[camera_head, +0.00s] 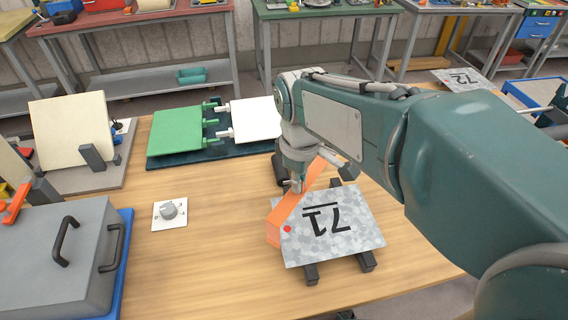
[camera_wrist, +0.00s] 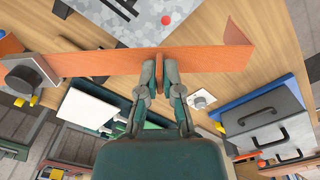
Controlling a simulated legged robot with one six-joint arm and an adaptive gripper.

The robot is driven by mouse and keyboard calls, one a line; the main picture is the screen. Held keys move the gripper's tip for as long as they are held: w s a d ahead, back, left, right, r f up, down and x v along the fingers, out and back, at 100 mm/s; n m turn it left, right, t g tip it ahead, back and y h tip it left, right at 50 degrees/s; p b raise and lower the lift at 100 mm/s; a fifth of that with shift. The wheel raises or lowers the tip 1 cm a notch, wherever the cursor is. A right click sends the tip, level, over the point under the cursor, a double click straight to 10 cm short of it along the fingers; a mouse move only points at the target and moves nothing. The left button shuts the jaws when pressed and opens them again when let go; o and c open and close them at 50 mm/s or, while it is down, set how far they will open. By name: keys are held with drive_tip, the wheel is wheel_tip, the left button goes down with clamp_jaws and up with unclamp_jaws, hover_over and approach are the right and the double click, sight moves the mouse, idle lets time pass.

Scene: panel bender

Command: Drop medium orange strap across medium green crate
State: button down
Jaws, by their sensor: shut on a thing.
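My gripper (camera_head: 297,187) is shut on an orange strap (camera_head: 318,176), a flat band with a bent end. In the wrist view, the strap (camera_wrist: 110,63) runs across the picture through my fingertips (camera_wrist: 160,68), and its bent end stands at the right. In the head view the strap is partly hidden by my gripper and slants above the left side of a grey plate marked 71 (camera_head: 340,235). I cannot tell whether it touches the plate. No green crate is clearly identifiable. A green panel (camera_head: 176,130) lies on a dark base at the back of the table.
A white panel (camera_head: 254,119) faces the green one. A grey lidded box with black handles (camera_head: 62,275) stands at the left front, and a knob plate (camera_head: 170,213) lies between it and the marked plate. A small teal bin (camera_head: 191,75) sits on a far shelf. Bare wood surrounds the knob.

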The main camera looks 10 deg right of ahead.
drive_tip(key=w+f, duration=1.1)
drive_tip(key=shift+a+f, duration=0.15)
drive_tip(key=shift+f, duration=0.25)
drive_tip(key=c, duration=0.8)
unclamp_jaws()
